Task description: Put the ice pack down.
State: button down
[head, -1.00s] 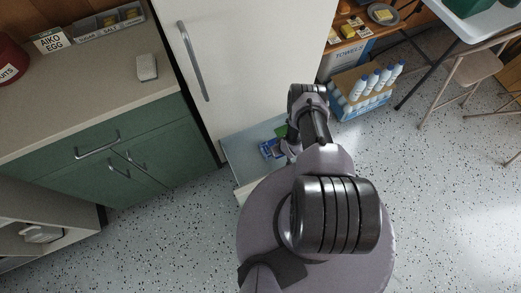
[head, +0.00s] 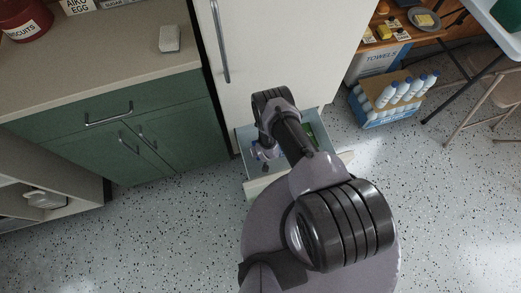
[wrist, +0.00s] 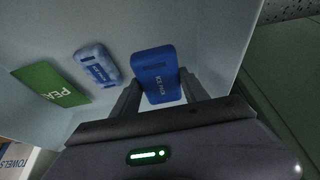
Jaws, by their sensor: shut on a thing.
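The ice pack (wrist: 157,72), a dark blue block with pale lettering, is between the two fingers of my gripper (wrist: 160,92) in the wrist view. My gripper is shut on it. It is inside or just over the pale freezer drawer (wrist: 225,30), whose inner walls surround it; I cannot tell whether it touches the drawer floor. In the head view my gripper (head: 262,152) is over the left part of the open drawer (head: 247,137), and my arm hides much of the inside.
A lighter blue pack (wrist: 97,66) and a green PEAS bag (wrist: 50,84) lie in the drawer, left of the ice pack. The white freezer (head: 285,45) stands behind. A crate of bottles (head: 392,98) is on the floor to the right. A green cabinet (head: 120,130) stands left.

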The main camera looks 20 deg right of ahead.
jog(key=shift+f, duration=0.6)
jog(key=c, duration=0.6)
grip_release()
jog(key=shift+r, duration=0.1)
jog(key=p+v, duration=0.3)
jog(key=v, duration=0.3)
jog(key=p+v, duration=0.4)
jog(key=v, duration=0.3)
jog(key=shift+w, duration=0.25)
